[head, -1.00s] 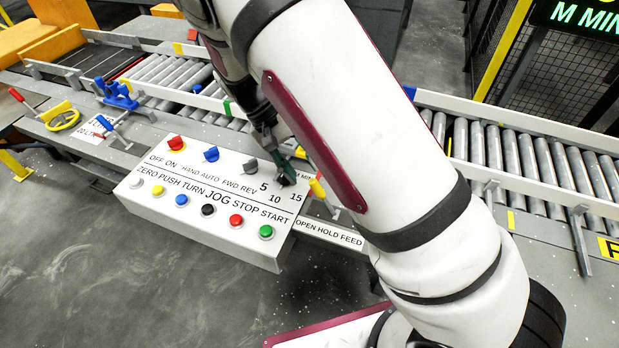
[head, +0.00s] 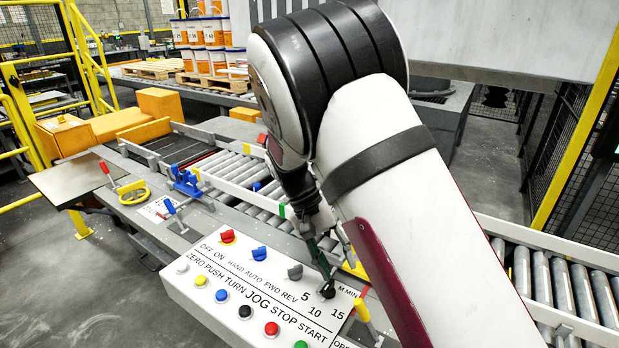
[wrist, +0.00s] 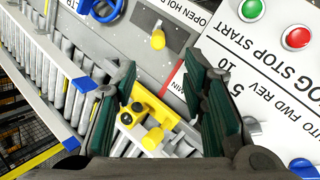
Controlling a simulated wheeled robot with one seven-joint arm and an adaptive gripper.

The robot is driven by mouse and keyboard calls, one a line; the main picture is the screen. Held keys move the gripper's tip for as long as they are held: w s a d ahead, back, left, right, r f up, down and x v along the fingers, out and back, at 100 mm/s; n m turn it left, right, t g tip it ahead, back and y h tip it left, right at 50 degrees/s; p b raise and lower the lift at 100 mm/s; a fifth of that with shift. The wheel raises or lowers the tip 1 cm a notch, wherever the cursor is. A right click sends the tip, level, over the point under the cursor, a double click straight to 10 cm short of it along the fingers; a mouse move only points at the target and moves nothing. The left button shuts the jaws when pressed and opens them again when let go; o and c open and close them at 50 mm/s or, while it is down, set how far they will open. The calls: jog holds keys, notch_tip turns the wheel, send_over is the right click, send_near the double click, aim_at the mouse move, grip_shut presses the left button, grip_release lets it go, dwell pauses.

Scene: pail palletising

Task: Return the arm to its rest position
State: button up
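My gripper (head: 338,272) hangs over the right end of the white control box (head: 190,292), near the 5-10-15 scale. In the wrist view my gripper (wrist: 158,65) has its two green-padded fingers apart, with nothing held between them. A yellow bracket (wrist: 152,115) on the conveyor shows beyond the gap between the fingers. My white arm (head: 385,170) is bent, and its forearm drops to the gripper. The dial at the 5-10-15 scale is partly hidden by the fingers, so I cannot tell whether they touch it.
A roller conveyor (head: 560,290) runs behind the box. A yellow lever (head: 362,312) stands right of the box, also in the wrist view (wrist: 158,38). Pails (head: 205,60) stand on pallets behind.

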jog(key=s+d+r+n+t+y, duration=0.1)
jog(key=s+d+r+t+y, duration=0.25)
jog(key=s+r, duration=0.5)
jog(key=s+d+r+t+y, duration=0.2)
jog(key=s+d+r, duration=0.35)
jog(key=r, duration=0.55)
jog(key=s+r+n+t, duration=0.1)
jog(key=s+t, duration=0.2)
jog(key=s, duration=0.6)
jog(key=shift+s+d, duration=0.15)
jog(key=shift+d, duration=0.25)
